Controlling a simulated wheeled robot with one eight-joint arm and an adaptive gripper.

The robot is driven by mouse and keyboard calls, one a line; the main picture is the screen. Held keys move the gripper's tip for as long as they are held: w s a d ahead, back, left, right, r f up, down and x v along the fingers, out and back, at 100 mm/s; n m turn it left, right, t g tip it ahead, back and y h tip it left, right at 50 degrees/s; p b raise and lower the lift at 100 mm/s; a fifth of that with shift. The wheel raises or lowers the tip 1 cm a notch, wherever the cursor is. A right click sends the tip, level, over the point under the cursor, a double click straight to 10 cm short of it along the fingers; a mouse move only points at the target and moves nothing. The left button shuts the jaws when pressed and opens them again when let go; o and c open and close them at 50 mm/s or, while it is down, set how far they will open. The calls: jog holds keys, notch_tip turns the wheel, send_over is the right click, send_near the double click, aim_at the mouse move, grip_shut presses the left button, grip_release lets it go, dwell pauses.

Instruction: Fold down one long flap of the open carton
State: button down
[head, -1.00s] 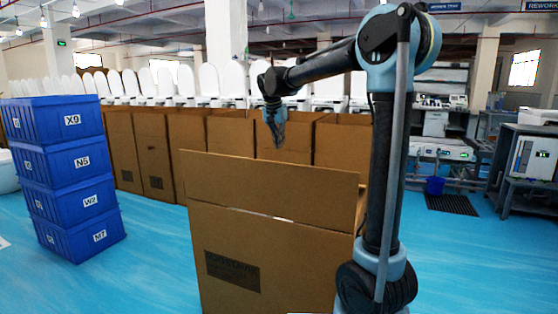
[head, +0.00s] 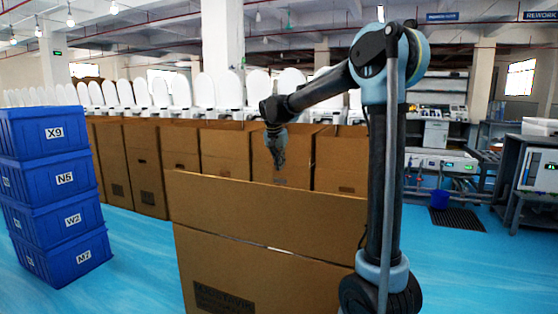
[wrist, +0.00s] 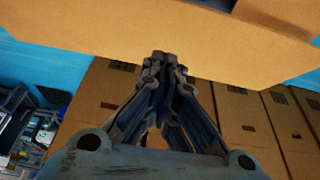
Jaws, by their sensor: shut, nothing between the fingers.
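The open carton (head: 262,284) stands right in front of me in the head view, a large brown box with dark print on its near side. Its near long flap (head: 270,208) stands up, and the inside of the carton is hidden behind it. My gripper (head: 280,166) points down above and behind that flap's top edge. In the wrist view my gripper (wrist: 163,60) is shut and empty, its fingertips together. A broad brown cardboard panel (wrist: 190,35) crosses the wrist view just beyond the fingertips; I cannot tell whether they touch it.
A row of brown cartons (head: 228,152) with white toilets behind stands at the back. Stacked blue crates (head: 56,205) stand on the left. Blue floor is free between.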

notch_tip(320, 180, down, 7)
jog(key=shift+f, duration=0.1)
jog(key=shift+s+f, duration=0.2)
jog(key=shift+f, duration=0.1)
dwell(0.4)
